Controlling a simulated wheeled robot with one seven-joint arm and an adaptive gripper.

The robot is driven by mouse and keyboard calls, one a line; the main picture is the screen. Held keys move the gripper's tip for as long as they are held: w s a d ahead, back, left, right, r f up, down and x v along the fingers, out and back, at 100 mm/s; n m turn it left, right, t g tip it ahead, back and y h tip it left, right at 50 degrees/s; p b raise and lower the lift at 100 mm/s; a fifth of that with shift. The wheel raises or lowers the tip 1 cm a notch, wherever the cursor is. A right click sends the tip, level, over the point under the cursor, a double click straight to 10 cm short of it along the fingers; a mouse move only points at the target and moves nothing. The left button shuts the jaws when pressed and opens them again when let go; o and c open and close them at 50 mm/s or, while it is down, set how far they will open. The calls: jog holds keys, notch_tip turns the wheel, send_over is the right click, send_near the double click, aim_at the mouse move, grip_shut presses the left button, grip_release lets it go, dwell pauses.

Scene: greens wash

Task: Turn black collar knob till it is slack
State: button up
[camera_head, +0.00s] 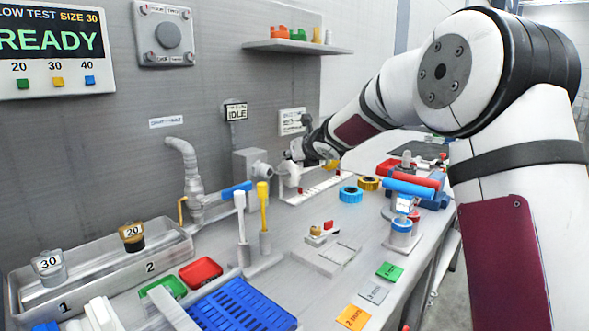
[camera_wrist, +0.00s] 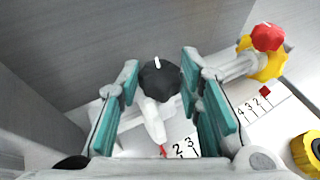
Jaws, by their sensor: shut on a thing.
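The black collar knob (camera_wrist: 159,80) is round, with a white mark at its top edge, and shows in the wrist view on a pale grey fitting (camera_wrist: 153,122). My gripper (camera_wrist: 161,72) has its two teal-padded fingers on either side of the knob and is shut on it. In the head view my gripper (camera_head: 306,152) is at the far end of the bench, by the grey fitting near the back wall. The knob is hidden there.
A white numbered strip (camera_wrist: 245,115) runs right of the fitting, towards a red knob (camera_wrist: 267,37) on a yellow collar. A yellow ring (camera_wrist: 309,150) lies at lower right. A grey wall stands close behind. In the head view, a blue ring (camera_head: 350,194) is nearby.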

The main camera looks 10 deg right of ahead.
jog(key=shift+a+f+m+h+b, duration=0.15)
jog(key=shift+m+h+b, duration=0.35)
jog(key=shift+b, duration=0.8)
jog(key=shift+a+f+m+h+b, duration=0.1)
jog(key=shift+m+h+b, duration=0.35)
jog(key=shift+b, duration=0.85)
jog(key=shift+h+b, duration=0.35)
jog(key=shift+b, duration=0.1)
jog(key=m+h+b, duration=0.1)
jog(key=m+b, duration=0.1)
jog(key=shift+a+r+h+b, duration=0.1)
jog(key=shift+h+b, duration=0.3)
jog(key=shift+r+m+g+h+b, duration=0.1)
jog(key=shift+m+g+h+b, duration=0.2)
jog(key=shift+m+h+b, duration=0.15)
jog(key=o, duration=1.2)
jog(key=shift+c, duration=0.2)
jog(key=shift+r, duration=0.1)
jog(key=v, duration=1.2)
jog(key=shift+f, duration=0.2)
